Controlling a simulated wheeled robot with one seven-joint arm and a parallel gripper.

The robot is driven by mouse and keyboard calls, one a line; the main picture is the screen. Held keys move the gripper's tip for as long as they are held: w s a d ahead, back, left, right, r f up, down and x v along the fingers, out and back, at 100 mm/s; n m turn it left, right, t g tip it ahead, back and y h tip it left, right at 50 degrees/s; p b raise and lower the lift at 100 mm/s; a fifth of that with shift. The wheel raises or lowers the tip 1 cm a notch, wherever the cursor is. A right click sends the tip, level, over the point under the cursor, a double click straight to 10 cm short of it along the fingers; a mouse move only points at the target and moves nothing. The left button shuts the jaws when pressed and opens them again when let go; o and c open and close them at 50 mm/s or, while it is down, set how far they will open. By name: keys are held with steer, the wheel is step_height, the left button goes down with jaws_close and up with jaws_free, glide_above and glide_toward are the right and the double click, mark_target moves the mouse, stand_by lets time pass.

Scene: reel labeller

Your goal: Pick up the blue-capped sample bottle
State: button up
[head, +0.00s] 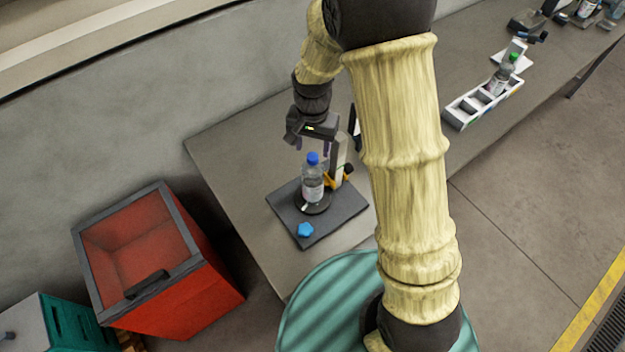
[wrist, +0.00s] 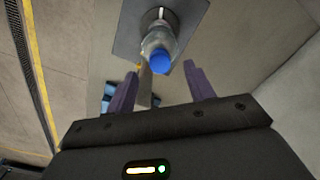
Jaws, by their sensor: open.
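The clear sample bottle (head: 312,187) with a blue cap (head: 312,159) stands upright on a round dark disc (head: 313,206) of the labeller plate (head: 285,205). It carries a pale label. My gripper (head: 311,146) is above the bottle, open and empty, pointing down toward it. In the wrist view the two purple fingers of my gripper (wrist: 160,72) are spread, and the blue cap (wrist: 161,61) shows in the gap near their tips. The bottle body (wrist: 158,40) extends beyond the cap. No contact with the fingers is visible.
A labeller post (head: 339,160) with a yellow-orange part (head: 340,181) stands close right of the bottle. A blue star knob (head: 305,230) is at the plate's front. A white tray (head: 470,107) with a green-capped bottle (head: 503,75) is farther right. A red bin (head: 180,300) stands left.

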mark_target(312, 156)
steer(key=shift+s+f+p, duration=0.1)
steer(key=shift+f+p, duration=0.45)
steer(key=shift+p, duration=0.1)
steer(key=shift+f+p, duration=0.85)
steer(key=shift+f, duration=1.2)
jaws_close()
